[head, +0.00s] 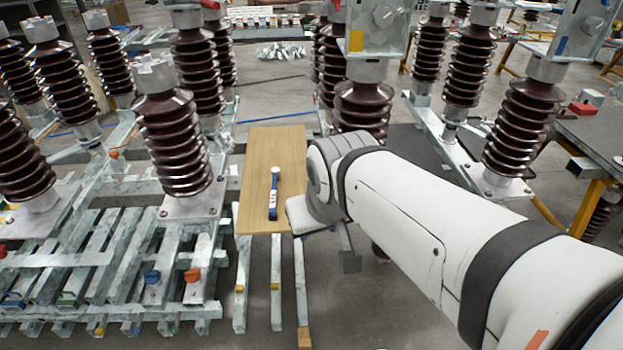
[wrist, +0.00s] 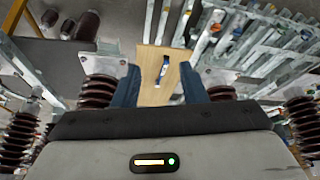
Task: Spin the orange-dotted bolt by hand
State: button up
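Small coloured caps or marks sit on the pale metal frames at left in the head view. An orange-red one (head: 192,275) is at the lower frame, beside a blue one (head: 152,277). A small orange mark (head: 114,154) is further back, and another orange-red one (head: 3,251) is at the left edge. I cannot tell which is the orange-dotted bolt. My gripper (wrist: 160,86) is open and empty in the wrist view, its two blue fingers wide apart. In the head view my arm mostly hides it. It is away from these marks, touching none.
A wooden board (head: 256,160) with a blue-and-white item (head: 273,195) lies left of my wrist; it also shows between my fingers (wrist: 152,90), farther off. Tall brown ribbed insulators (head: 175,140) stand on the frames. A dark table (head: 590,140) is at right. Some floor is clear.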

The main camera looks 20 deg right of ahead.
jog(key=w+d+f+t+b, duration=0.4)
jog(key=w+d+f+b, duration=0.2)
jog(key=w+f+b, duration=0.45)
jog(key=w+d+f+t+h+b, duration=0.1)
jog(key=w+d+f+t+b, duration=0.55)
jog(key=f+b, duration=0.75)
jog(key=w+d+f+t+b, duration=0.3)
jog(key=w+d+f+b, duration=0.5)
jog(key=b, duration=0.8)
jog(key=shift+m, duration=0.4)
jog(key=shift+w+a+f+b, duration=0.15)
jog(key=shift+w, duration=1.5)
jog(key=shift+w+a+f+b, duration=0.1)
jog(key=shift+w+a+b, duration=0.1)
jog(key=shift+w, duration=1.4)
jog(key=shift+w+a+f+b, duration=0.1)
jog(key=shift+w+f+b, duration=0.05)
jog(key=shift+w, duration=1.5)
jog(key=shift+c, duration=0.6)
grip_shut()
jog(key=shift+a, duration=0.15)
jog(key=shift+f, duration=0.1)
